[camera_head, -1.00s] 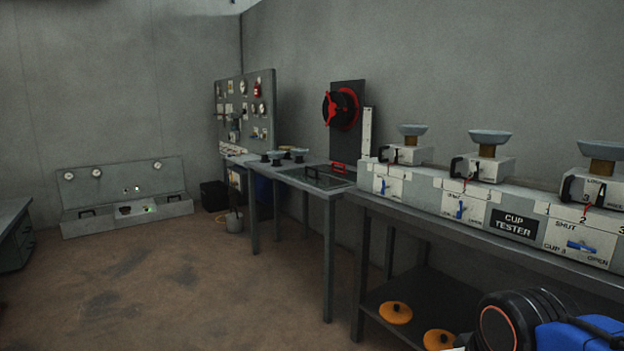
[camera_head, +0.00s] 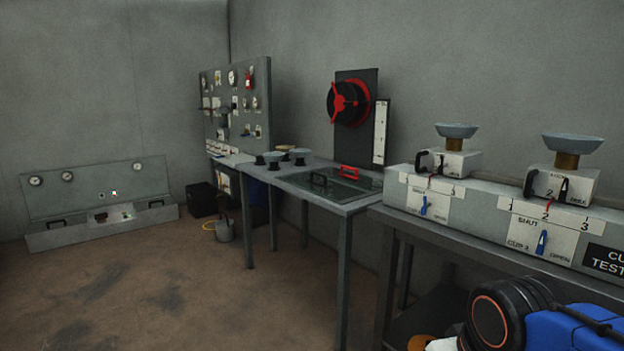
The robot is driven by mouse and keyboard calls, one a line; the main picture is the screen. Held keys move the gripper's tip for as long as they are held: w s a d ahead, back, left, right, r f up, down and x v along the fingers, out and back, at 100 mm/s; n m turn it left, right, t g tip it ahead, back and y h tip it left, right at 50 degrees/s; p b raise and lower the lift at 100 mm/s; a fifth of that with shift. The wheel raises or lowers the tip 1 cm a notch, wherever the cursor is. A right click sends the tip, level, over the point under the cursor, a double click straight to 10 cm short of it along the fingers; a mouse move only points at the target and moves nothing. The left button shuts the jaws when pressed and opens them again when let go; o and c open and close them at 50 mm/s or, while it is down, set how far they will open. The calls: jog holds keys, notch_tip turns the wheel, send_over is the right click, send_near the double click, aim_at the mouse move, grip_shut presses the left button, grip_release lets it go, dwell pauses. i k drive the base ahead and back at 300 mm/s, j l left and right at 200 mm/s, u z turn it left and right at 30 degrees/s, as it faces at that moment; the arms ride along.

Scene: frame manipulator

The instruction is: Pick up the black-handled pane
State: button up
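The grey bench (camera_head: 378,199) in the middle of the view carries dark glassy panes in its top. A dark handle shows faintly on the left pane (camera_head: 320,182); it is small and hard to make out. A red handle (camera_head: 348,173) stands at the back of the panes, to the right of the dark one. My gripper is not in view. Only part of my arm, blue and black with an orange ring, shows at the bottom right, well in front of the bench.
A cup tester (camera_head: 480,205) with blue levers stands on the near right table. A gauge panel (camera_head: 255,100) and a bucket (camera_head: 225,230) are beyond the bench. A low console (camera_head: 100,225) with black handles is at the far left. The brown floor (camera_head: 200,300) before the bench is clear.

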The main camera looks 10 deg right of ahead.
aim_at(337, 191)
jog(key=i+j, duration=0.15)
jog(key=i, duration=0.25)
jog(key=i+j, duration=0.15)
jog(key=i, duration=0.3)
jog(key=i+j, duration=0.2)
jog(key=i, duration=0.2)
jog(key=i+j+z, duration=0.1)
jog(key=i, duration=0.3)
